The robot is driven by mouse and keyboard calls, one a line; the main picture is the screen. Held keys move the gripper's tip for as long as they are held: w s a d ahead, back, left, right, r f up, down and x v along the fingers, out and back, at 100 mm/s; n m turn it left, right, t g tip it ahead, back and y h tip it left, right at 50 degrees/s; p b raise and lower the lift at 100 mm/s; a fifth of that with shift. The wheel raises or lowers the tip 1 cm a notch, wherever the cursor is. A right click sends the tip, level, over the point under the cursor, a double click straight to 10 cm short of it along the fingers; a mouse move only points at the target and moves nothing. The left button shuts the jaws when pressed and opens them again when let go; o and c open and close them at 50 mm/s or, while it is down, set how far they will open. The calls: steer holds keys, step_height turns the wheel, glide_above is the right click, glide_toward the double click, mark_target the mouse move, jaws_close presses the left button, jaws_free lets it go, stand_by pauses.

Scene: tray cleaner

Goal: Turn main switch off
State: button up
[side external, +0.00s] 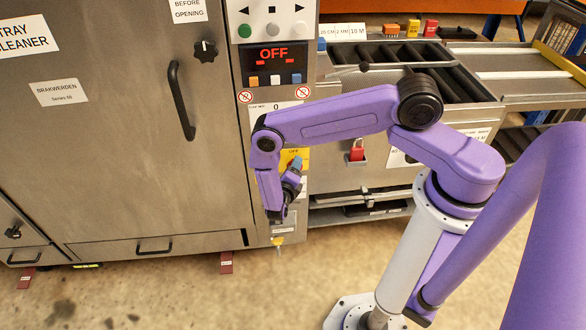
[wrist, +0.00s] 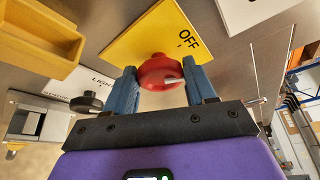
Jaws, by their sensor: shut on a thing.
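The main switch is a red rotary knob (wrist: 155,72) on a yellow plate (wrist: 130,38) marked OFF in the wrist view. My gripper (wrist: 162,76) has its two blue fingers shut on either side of the knob. A small pale mark shows on the knob's right part; I cannot tell the knob's exact turn. In the side view the yellow plate (side external: 293,153) is on the machine's narrow control panel. There my gripper (side external: 296,164) is against the panel and hides the knob.
A display (side external: 273,56) reads OFF in red higher on the panel. A door handle (side external: 180,100) and black knob (side external: 205,50) are to the left. In the wrist view, a yellow box-like part (wrist: 35,45) and small black knob (wrist: 86,102) are nearby.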

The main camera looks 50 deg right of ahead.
steer(key=n, duration=0.1)
steer(key=n+h, duration=0.1)
steer(key=n, duration=0.1)
steer(key=n+h, duration=0.1)
steer(key=shift+f+n, duration=0.25)
steer(key=shift+n, duration=0.15)
stand_by(0.4)
steer(key=o, duration=1)
steer(key=v, duration=1.7)
steer(key=shift+s+a+f, duration=0.15)
steer(key=shift+a+f, duration=0.05)
steer(key=shift+f, duration=0.1)
